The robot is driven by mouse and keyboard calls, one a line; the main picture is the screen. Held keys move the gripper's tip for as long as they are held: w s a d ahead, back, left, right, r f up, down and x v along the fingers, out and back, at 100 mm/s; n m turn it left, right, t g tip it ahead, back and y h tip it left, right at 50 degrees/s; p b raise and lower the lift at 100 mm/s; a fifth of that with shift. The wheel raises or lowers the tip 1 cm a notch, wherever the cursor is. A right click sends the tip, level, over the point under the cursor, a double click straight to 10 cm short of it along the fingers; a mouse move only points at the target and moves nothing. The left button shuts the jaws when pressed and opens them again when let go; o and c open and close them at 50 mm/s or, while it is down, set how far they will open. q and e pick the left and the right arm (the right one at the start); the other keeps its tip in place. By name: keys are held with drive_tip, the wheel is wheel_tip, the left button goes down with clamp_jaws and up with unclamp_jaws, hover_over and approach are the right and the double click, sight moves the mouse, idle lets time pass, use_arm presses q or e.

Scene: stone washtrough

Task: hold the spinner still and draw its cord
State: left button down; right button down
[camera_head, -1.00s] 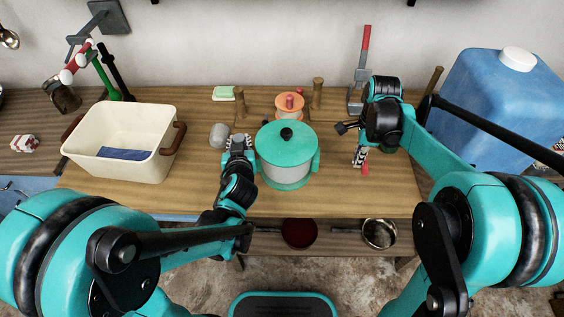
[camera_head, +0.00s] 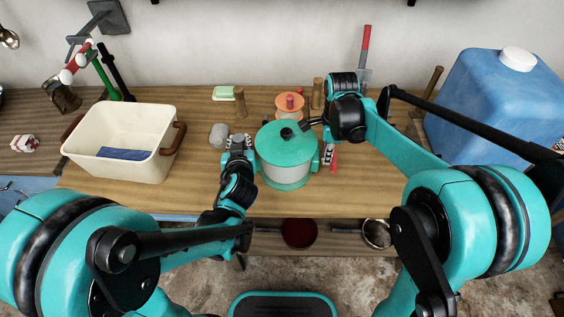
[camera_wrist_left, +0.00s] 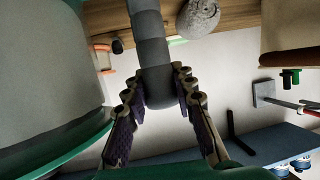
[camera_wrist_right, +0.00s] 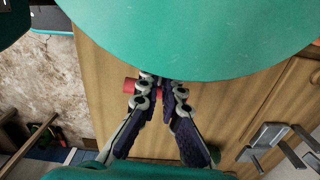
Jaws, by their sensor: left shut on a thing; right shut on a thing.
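The spinner (camera_head: 287,165) stands upright on the wooden bench, with a grey body, a teal lid and a black knob. Its grey side shows at the left of the left wrist view (camera_wrist_left: 45,70). My left gripper (camera_head: 238,143) is at its left side, shut on a grey rounded bar (camera_wrist_left: 152,50); I cannot tell how the bar joins the spinner. My right gripper (camera_head: 328,157) is close to the spinner's right side, shut on a red cord handle (camera_wrist_right: 131,85) just beside the teal lid (camera_wrist_right: 190,35). The cord itself is not visible.
A cream basin (camera_head: 120,165) stands at the left and a large blue container (camera_head: 495,110) at the right. The bench front is clear.

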drive_tip(key=shift+d, duration=0.1)
drive_tip(key=d, duration=0.6)
drive_tip(key=s+d, duration=0.1)
drive_tip(key=d, duration=0.2)
drive_tip(key=shift+d, duration=0.1)
drive_tip(key=shift+w+a, duration=0.15)
drive_tip(key=shift+a, duration=1.4)
drive_tip(key=shift+w+a, duration=0.2)
drive_tip(key=shift+a, duration=1.4)
drive_tip(key=shift+w+a, duration=0.15)
drive_tip(key=shift+a, duration=1.4)
drive_tip(key=shift+s+d, duration=0.15)
drive_tip(key=shift+d, duration=1.4)
drive_tip(key=shift+s+d, duration=0.2)
drive_tip(key=shift+d, duration=1.35)
drive_tip(key=shift+s+d, duration=0.15)
drive_tip(key=shift+d, duration=1.4)
